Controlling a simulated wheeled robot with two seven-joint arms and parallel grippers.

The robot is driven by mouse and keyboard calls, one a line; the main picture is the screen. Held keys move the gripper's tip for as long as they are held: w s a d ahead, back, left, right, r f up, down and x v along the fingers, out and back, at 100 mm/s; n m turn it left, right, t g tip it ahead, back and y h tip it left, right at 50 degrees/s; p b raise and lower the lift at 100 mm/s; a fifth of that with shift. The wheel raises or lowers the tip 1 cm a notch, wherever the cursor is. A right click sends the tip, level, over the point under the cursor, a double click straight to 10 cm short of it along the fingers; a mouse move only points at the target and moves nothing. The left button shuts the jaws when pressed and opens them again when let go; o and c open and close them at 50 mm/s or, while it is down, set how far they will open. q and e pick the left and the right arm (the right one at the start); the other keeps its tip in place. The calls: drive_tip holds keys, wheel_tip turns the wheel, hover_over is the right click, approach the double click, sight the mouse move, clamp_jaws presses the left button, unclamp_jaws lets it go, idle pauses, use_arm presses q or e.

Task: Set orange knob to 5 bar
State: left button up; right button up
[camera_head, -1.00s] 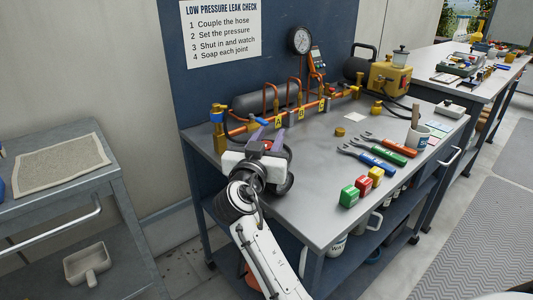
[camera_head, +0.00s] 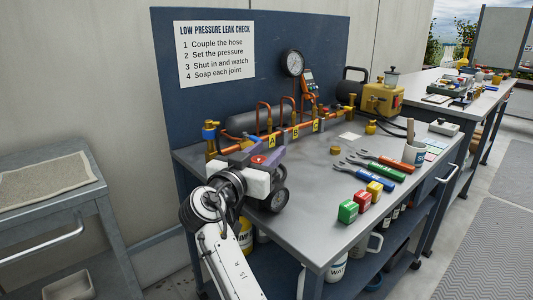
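My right gripper (camera_head: 262,158) is at the left front part of the grey workbench (camera_head: 310,215), seen from behind over its white and black wrist. Its purplish fingertips are near the left end of the copper pipe manifold (camera_head: 285,135). Whether they touch anything is hidden. A small red-orange patch shows between the fingers, but I cannot tell if it is the orange knob; no other orange knob is clear. The round pressure gauge (camera_head: 292,63) stands above the manifold on the blue panel; its reading is too small to tell. My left gripper is not in view.
A blue-topped brass valve (camera_head: 210,132) stands at the manifold's left end. A yellow pump unit (camera_head: 385,98) stands at the back. The bench's front middle is clear.

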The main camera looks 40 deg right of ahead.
drive_tip(key=shift+o, duration=0.9)
